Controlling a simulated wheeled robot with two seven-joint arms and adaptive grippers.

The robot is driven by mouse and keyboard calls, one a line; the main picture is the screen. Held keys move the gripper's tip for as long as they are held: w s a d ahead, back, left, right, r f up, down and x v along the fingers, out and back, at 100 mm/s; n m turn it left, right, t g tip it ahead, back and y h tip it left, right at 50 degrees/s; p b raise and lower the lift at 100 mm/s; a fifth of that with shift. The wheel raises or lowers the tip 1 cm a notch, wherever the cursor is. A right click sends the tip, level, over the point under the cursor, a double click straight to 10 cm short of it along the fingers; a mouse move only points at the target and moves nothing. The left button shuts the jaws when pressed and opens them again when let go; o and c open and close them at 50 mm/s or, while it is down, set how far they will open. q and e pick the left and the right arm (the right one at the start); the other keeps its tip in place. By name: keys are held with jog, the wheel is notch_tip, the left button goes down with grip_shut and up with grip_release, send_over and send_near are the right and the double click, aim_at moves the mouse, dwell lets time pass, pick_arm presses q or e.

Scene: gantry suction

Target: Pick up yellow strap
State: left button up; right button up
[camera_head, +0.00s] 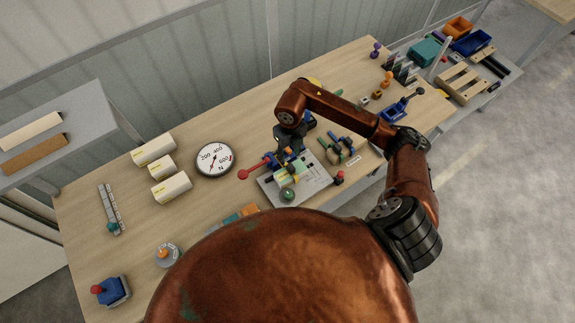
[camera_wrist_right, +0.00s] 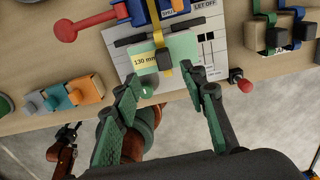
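The yellow strap (camera_wrist_right: 157,27) runs down over a pale green block with a "130 mm" label (camera_wrist_right: 146,60) in the right wrist view. A dark clip crosses the strap, and its lower end reaches the block's near part. My right gripper (camera_wrist_right: 162,82) is open, with its two green-padded fingers apart on either side of the strap's lower end. Nothing shows held between them. In the head view my right gripper (camera_head: 288,155) is over the grey plate (camera_head: 315,180), and the strap is too small or covered to make out. My left gripper is not in view.
A blue device with a red-knobbed lever (camera_wrist_right: 67,30) stands just behind the block. Coloured blocks (camera_wrist_right: 75,97) are at left. A round dial (camera_head: 214,160) and cream blocks (camera_head: 170,188) stand left of the plate.

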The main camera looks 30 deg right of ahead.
aim_at(291, 167)
jog(key=shift+d+f, duration=0.15)
jog(key=shift+f, duration=0.25)
jog(key=f, duration=0.2)
jog(key=f+p, duration=0.1)
jog(key=f, duration=0.1)
jog(key=f+p, duration=0.1)
jog(key=f, duration=0.1)
jog(key=shift+s+d, duration=0.1)
jog(key=shift+s, duration=0.3)
jog(key=shift+f, duration=0.35)
jog(key=shift+c, duration=0.2)
jog(key=shift+c, duration=0.8)
grip_shut()
